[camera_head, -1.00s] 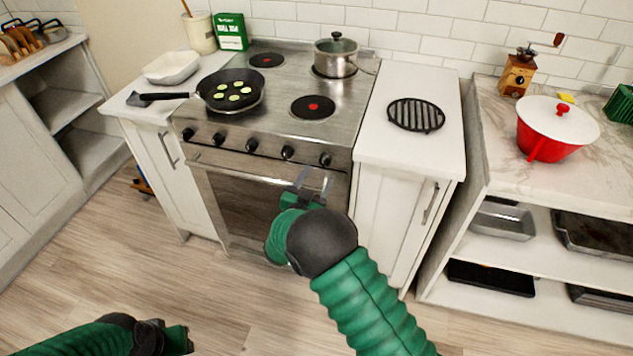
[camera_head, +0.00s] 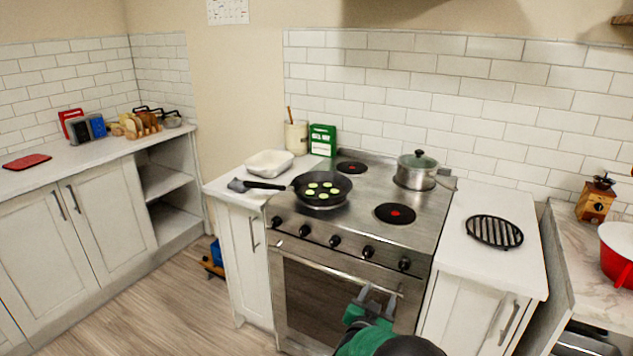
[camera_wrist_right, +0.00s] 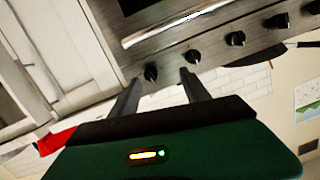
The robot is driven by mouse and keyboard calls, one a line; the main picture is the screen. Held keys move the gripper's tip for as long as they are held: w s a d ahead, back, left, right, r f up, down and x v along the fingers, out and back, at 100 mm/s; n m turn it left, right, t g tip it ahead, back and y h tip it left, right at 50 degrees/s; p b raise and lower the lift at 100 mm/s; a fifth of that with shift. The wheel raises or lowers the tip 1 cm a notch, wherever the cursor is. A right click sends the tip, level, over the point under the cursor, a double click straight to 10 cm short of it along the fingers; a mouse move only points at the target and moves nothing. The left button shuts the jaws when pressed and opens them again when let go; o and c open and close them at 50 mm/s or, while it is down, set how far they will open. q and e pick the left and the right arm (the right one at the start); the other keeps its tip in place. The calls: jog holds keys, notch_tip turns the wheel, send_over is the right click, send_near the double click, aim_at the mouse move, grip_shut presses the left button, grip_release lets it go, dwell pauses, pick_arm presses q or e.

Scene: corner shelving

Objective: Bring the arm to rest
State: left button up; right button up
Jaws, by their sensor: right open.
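My right gripper (camera_head: 372,298) is at the lower middle of the head view, in front of the oven door (camera_head: 335,300). It is green with grey fingers. In the right wrist view the two fingers (camera_wrist_right: 157,85) stand apart with nothing between them. The stove's knobs (camera_wrist_right: 235,39) show beyond the fingertips in that view. My left gripper is out of the head view.
A black frying pan (camera_head: 322,189) with green slices sits on the stove, beside a lidded pot (camera_head: 416,171). A white dish (camera_head: 270,163) is on the left counter. A black trivet (camera_head: 495,232) lies on the right counter. A red pot (camera_head: 617,255) stands far right.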

jog(key=s+a+f+n+g+y, duration=0.1)
jog(key=s+f+n+g+y, duration=0.2)
jog(key=s, duration=0.8)
jog(key=s+n+g+y, duration=0.2)
jog(key=s+g, duration=0.2)
jog(key=s, duration=0.7)
jog(key=s+a+f+n+g+y, duration=0.1)
jog(key=s+f+n+g+y, duration=0.2)
jog(key=s, duration=0.9)
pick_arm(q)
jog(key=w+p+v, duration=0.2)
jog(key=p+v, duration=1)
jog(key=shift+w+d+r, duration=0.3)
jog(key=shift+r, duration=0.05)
pick_arm(e)
notch_tip(320, 180, up, 14)
jog(key=g, duration=0.1)
jog(key=shift+s+d+f, duration=0.2)
jog(key=shift+s+f, duration=0.05)
jog(key=shift+s, duration=0.1)
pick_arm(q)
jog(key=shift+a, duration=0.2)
pick_arm(e)
jog(key=shift+a, duration=0.2)
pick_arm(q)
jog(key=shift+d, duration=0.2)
pick_arm(e)
jog(key=shift+d, duration=0.2)
